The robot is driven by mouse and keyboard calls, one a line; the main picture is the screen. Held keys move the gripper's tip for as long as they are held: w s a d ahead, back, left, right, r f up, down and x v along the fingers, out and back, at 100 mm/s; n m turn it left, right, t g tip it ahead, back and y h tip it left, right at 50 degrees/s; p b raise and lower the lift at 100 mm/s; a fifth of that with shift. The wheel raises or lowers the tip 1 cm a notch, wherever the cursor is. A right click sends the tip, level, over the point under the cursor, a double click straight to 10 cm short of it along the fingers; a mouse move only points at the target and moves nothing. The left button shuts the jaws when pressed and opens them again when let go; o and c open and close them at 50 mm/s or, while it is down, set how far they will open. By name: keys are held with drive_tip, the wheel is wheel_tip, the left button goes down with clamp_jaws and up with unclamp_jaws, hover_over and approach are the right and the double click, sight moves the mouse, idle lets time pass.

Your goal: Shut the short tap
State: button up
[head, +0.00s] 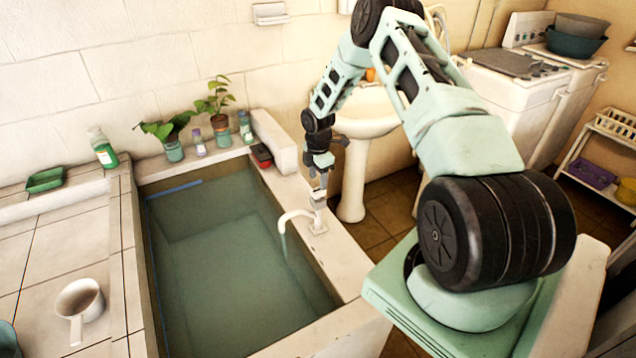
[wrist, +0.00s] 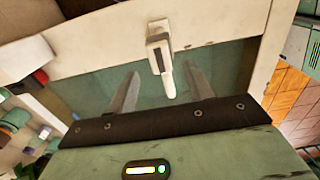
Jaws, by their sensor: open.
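The short tap (head: 296,215) is white and stands on the right rim of the basin (head: 344,262). Its curved spout points left over the water, and a thin stream seems to run from it. My gripper (head: 319,190) points down just above the tap's base. In the wrist view the tap (wrist: 159,48) shows between the two spread fingers of my gripper (wrist: 163,72), which are open and hold nothing. In the head view the gripper partly hides the top of the tap, so whether they touch is unclear.
The basin is full of greenish water. Potted plants (head: 172,150), small bottles (head: 199,143) and a red-and-black item (head: 261,155) line the far rim. A white pedestal sink (head: 366,118) stands behind my arm. A white dipper (head: 79,300) lies on the left tiles.

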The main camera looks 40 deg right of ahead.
sight(318, 190)
drive_tip(key=shift+f+p, duration=0.65)
drive_tip(key=shift+f, duration=1.6)
drive_tip(key=c, duration=1)
